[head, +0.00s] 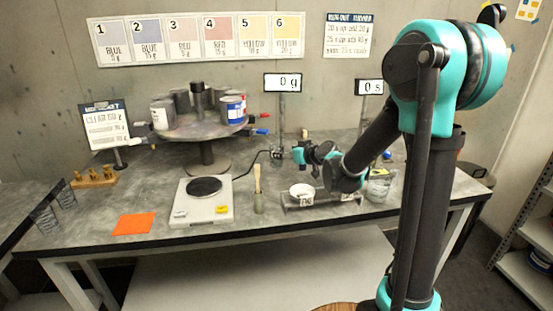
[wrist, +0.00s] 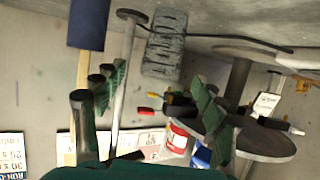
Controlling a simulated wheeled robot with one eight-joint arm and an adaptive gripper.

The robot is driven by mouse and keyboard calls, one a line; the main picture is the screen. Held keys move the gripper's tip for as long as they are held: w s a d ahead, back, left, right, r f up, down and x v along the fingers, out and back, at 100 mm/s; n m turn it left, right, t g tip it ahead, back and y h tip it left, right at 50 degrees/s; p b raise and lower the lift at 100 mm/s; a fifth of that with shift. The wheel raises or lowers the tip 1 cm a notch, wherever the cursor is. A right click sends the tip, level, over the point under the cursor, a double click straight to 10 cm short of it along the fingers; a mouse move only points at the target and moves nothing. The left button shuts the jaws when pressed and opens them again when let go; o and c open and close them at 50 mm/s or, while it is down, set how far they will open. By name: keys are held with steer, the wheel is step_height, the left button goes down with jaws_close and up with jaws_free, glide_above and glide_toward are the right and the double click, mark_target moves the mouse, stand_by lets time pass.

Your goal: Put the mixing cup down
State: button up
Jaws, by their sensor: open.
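My gripper (head: 300,154) reaches left over the back of the bench, near the foot of the "0 g" display post. In the wrist view, which is upside down, its two green-padded fingers (wrist: 158,84) are spread apart with nothing held between them. A grey, marked, see-through-looking cup (wrist: 165,42) stands on the bench just past the fingertips, touching neither; it appears to be the mixing cup. In the head view I cannot make it out clearly by the gripper.
A turntable with cans (head: 190,131) stands behind the scale. The display post (wrist: 128,65) is close to the fingers. An orange cloth (head: 133,223) lies at the front left.

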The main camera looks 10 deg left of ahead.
mark_target(280, 151)
steer(key=shift+x, duration=3.5)
steer(key=shift+s+a+f, duration=0.1)
steer(key=shift+s, duration=0.05)
steer(key=c, duration=1)
